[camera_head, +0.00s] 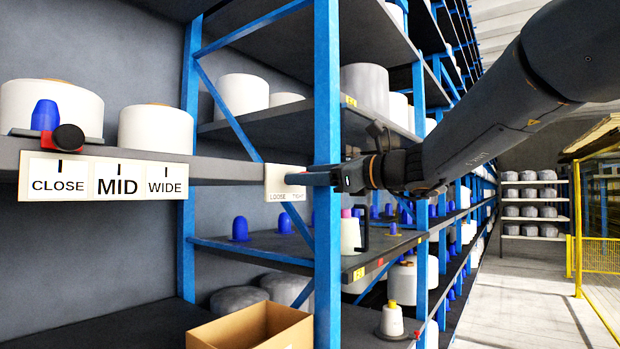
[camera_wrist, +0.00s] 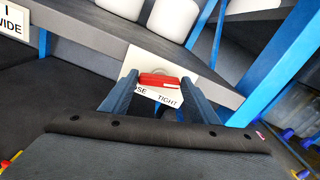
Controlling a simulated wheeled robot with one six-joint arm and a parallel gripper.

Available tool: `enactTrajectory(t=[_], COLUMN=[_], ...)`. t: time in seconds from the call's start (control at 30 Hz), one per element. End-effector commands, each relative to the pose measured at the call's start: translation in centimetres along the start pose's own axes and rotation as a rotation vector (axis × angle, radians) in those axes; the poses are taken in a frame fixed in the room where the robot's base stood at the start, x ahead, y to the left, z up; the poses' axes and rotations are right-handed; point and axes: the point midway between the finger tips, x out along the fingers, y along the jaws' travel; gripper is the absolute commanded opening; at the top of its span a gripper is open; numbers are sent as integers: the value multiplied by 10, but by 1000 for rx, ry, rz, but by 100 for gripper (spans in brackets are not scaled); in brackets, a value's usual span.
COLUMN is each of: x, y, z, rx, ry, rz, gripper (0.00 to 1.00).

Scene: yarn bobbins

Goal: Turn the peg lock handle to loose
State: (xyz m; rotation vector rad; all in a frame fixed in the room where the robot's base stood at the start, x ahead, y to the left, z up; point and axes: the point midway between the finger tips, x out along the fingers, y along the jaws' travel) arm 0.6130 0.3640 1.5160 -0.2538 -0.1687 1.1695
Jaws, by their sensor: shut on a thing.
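The peg lock handle is a small red bar (camera_wrist: 163,81) in front of a white plate (camera_wrist: 148,60) marked LOOSE at left and TIGHT at right. In the wrist view the bar lies roughly level between the two fingertips. My gripper (camera_wrist: 160,86) is shut on it, and one finger hides part of the word LOOSE. In the head view the plate (camera_head: 275,184) sits at the shelf's front edge beside a blue post, and my gripper (camera_head: 305,178) reaches it from the right. There the handle is mostly hidden by the fingers, so its exact angle cannot be told.
A blue rack post (camera_head: 327,100) stands close to my gripper. A CLOSE, MID, WIDE label strip (camera_head: 100,180) with a black-and-red knob (camera_head: 68,138) is at left. White bobbins (camera_head: 155,128) stand on the shelf. A cardboard box (camera_head: 250,328) is below.

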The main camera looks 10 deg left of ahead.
Motion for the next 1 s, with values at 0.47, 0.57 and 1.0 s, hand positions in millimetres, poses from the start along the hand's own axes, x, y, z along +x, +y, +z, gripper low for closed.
enactTrajectory(t=[0.47,0.57,1.0], x=[0,0,0], y=[2,3,5], z=[-6,-6,-7], rx=[-279,-359,-724], ry=[-2,-3,-2], rz=[0,0,1], gripper=[32,32,32])
